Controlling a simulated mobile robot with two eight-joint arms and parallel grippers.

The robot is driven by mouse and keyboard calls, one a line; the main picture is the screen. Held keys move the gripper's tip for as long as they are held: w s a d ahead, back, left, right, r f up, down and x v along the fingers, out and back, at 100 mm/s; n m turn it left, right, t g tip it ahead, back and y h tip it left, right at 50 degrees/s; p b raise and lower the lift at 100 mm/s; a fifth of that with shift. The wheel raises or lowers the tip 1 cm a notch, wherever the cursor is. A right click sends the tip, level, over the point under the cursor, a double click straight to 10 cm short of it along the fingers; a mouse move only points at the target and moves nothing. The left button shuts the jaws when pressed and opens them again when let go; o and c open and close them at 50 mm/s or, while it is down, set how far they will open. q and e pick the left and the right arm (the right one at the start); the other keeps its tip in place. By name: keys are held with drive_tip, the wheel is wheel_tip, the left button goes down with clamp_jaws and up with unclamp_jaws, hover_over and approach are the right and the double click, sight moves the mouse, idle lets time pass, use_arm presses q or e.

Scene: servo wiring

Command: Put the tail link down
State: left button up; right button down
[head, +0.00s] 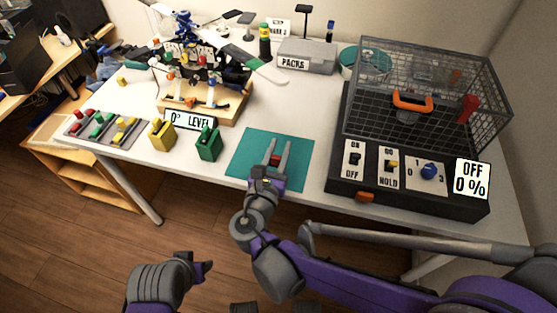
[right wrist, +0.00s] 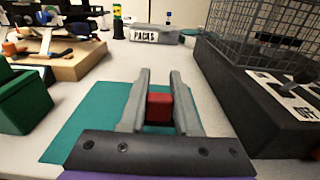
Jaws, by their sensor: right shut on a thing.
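The tail link (head: 275,159) is a small red block between the fingers of my right gripper (head: 278,147). In the right wrist view the red block (right wrist: 159,107) sits between the two grey fingers, near their base. My right gripper is shut on it, low over the teal mat (head: 247,160). I cannot tell whether the block touches the mat. My left gripper (head: 202,270) is at the bottom left of the head view, away from the table; whether its jaws are open is unclear.
Right of the mat is a black box with switches (head: 330,180) and a wire cage (head: 425,90). Left are green (head: 208,143) and yellow (head: 162,134) holders and a parts tray (head: 90,135). A drone stands on a wooden stand (head: 205,105). Behind is the PACKS box (head: 308,55).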

drive_tip(key=shift+f+b, duration=0.7)
drive_tip(key=shift+f, duration=1.5)
drive_tip(key=shift+f, duration=0.2)
drive_tip(key=c, duration=0.6)
unclamp_jaws()
drive_tip(key=shift+r, duration=0.1)
drive_tip(key=shift+r, duration=0.25)
drive_tip(key=p+v, duration=0.1)
drive_tip(key=v, duration=1.1)
drive_tip(key=shift+f, duration=0.15)
